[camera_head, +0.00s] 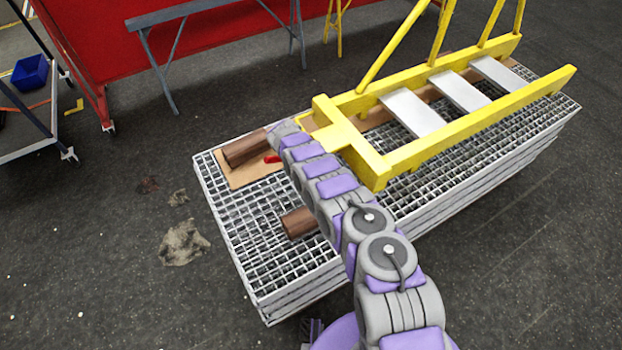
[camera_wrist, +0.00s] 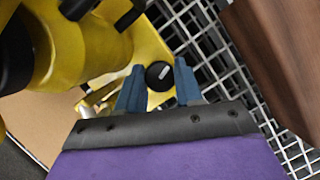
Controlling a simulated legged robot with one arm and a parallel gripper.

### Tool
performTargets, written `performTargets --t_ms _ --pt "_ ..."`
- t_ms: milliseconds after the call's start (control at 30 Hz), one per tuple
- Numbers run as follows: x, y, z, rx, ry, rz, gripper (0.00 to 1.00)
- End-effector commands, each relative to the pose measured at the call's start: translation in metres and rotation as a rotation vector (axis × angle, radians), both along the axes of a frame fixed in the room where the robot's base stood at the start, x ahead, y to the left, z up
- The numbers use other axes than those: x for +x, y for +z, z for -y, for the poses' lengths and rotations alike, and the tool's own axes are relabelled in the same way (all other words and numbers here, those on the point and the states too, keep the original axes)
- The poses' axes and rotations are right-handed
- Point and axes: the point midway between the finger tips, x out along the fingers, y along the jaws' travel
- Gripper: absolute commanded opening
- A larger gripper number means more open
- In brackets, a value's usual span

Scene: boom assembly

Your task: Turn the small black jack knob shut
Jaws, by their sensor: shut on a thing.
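The small black jack knob (camera_wrist: 158,75) is round and sits between the two blue fingers of my gripper (camera_wrist: 160,67) in the wrist view. My gripper is shut on it. The yellow jack (camera_wrist: 72,45) fills the upper left of the wrist view, with black parts on it and a flat yellow base beside the knob. In the head view my arm reaches over the grating toward its far left end. My arm hides the knob and most of the jack there, and I cannot make out the fingers.
A yellow boom frame (camera_head: 376,168) with light cross plates lies along the metal grating (camera_head: 272,262). A small red piece (camera_head: 271,159) is near my arm.

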Motion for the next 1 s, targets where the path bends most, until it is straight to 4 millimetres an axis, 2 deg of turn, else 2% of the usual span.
performTargets --t_ms 33,400,933,967,1000 --pt "0.0003 -0.0051 -0.0024 0.004 -0.027 0.002 0.05" --pt "0.0024 -0.0012 -0.0009 0.004 -0.166 0.004 0.05" --pt "0.0027 0.0012 0.0005 0.002 -0.186 0.005 0.05" --pt "0.0026 0.0011 0.0006 0.002 -0.186 0.005 0.37" --pt "0.0027 0.0012 0.0006 0.002 -0.186 0.005 0.41"
